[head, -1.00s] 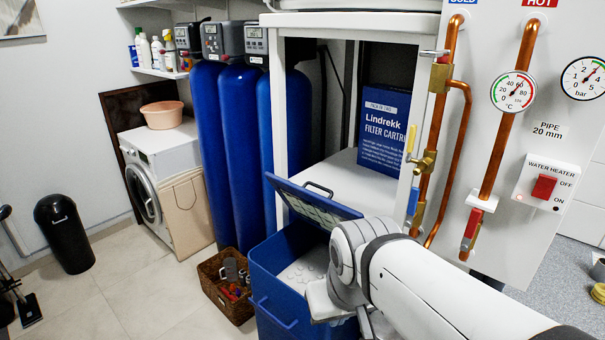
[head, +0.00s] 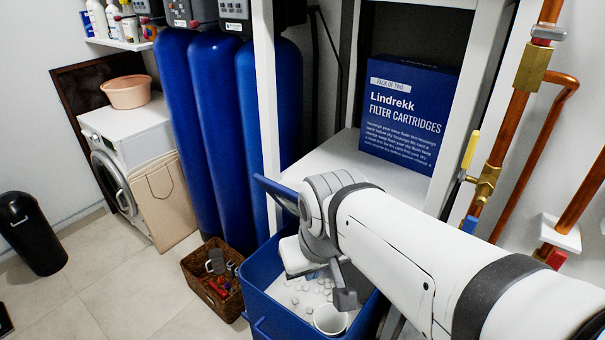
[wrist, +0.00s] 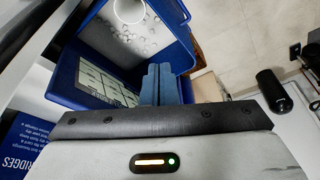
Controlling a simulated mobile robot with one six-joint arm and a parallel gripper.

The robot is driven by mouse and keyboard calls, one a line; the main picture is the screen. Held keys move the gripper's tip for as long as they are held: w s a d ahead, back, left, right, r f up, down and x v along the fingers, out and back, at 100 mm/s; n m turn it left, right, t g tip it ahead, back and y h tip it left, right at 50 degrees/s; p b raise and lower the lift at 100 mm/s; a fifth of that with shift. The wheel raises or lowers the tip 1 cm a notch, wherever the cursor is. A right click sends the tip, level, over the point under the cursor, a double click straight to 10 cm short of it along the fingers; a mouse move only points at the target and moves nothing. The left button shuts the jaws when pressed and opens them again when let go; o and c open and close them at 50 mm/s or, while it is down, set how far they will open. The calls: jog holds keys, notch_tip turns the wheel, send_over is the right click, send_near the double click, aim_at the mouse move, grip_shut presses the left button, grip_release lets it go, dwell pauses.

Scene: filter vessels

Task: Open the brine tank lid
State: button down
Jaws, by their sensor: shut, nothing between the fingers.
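The brine tank (head: 262,312) is a blue bin at the bottom middle of the head view, holding white salt lumps and a white round tube. Its blue lid (head: 268,187) stands raised at the back of the tank; my arm hides most of it there. In the wrist view the lid's underside (wrist: 67,84) shows pale label panels, beside the tank's open mouth (wrist: 172,62). My gripper (wrist: 160,70) is shut and empty, its blue-grey fingers together by the lid's edge. I cannot tell whether they touch it. In the head view the fingers are not clearly visible.
A wicker basket (head: 200,292) of tools stands left of the tank. Tall blue vessels (head: 214,140) and a white shelf frame (head: 268,100) with a cartridge box (head: 402,120) stand behind. Copper pipes (head: 505,130) are at right.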

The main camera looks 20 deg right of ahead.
jog(key=w+d+r+n+g+h+b, duration=0.1)
jog(key=w+d+r+n+b, duration=0.3)
jog(key=w+n, duration=0.7)
jog(key=w+d+r+n+g+h+b, duration=0.1)
jog(key=w+d+r+n+b, duration=0.3)
jog(key=w+n, duration=0.7)
jog(key=d+f, duration=0.1)
jog(key=f, duration=0.2)
jog(key=s+f+n+p, duration=0.1)
jog(key=f, duration=0.2)
jog(key=d+f+n+p, duration=0.1)
jog(key=f, duration=0.2)
jog(key=shift+s+d+f, duration=0.15)
jog(key=shift+d+f, duration=0.15)
